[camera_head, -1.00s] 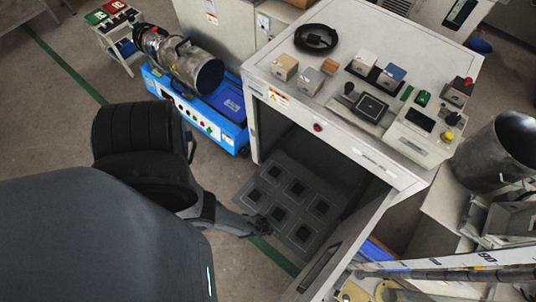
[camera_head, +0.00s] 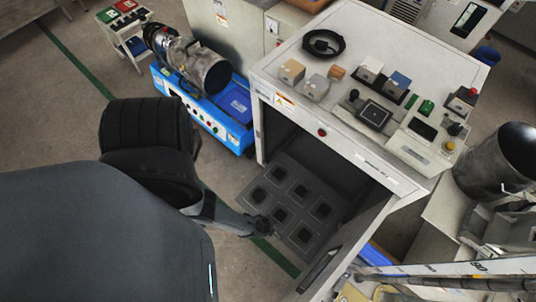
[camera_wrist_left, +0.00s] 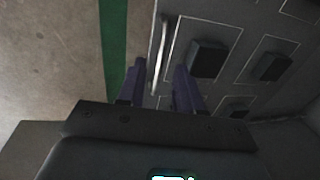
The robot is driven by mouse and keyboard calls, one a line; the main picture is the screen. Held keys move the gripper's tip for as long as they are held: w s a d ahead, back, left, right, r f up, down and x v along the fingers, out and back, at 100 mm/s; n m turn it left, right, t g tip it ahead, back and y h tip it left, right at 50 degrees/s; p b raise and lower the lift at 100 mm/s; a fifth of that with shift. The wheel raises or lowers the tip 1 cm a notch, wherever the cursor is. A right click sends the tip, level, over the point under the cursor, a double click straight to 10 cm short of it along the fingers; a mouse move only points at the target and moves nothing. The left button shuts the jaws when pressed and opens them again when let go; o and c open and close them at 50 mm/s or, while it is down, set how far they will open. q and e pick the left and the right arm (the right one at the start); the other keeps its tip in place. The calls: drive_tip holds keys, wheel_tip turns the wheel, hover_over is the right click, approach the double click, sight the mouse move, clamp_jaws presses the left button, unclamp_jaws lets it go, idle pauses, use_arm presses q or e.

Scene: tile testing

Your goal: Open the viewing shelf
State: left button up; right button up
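The viewing shelf (camera_head: 293,206) is a flat grey panel with several dark square pads, low in the open front of the white cabinet. In the left wrist view the shelf (camera_wrist_left: 228,72) has a pale bar handle (camera_wrist_left: 160,50) along its edge. My left gripper (camera_head: 262,227) is at the shelf's outer edge. In the wrist view its two fingers (camera_wrist_left: 157,84) are apart, one on each side of the handle's near end. I cannot tell whether either finger touches the handle. My right gripper is not in view.
The cabinet door (camera_head: 345,248) stands open at the right of the shelf. Boxes and controls lie on the cabinet top (camera_head: 300,62). A blue cart (camera_head: 205,118) with a metal cylinder stands left of the cabinet. Bare floor with a green line lies before the shelf.

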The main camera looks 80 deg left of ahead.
use_arm(q)
wheel_tip(320, 180, up, 8)
drive_tip(key=s+d+p, duration=0.1)
drive_tip(key=p, duration=0.4)
drive_tip(key=shift+s+r+p, duration=0.15)
drive_tip(key=shift+p, duration=0.2)
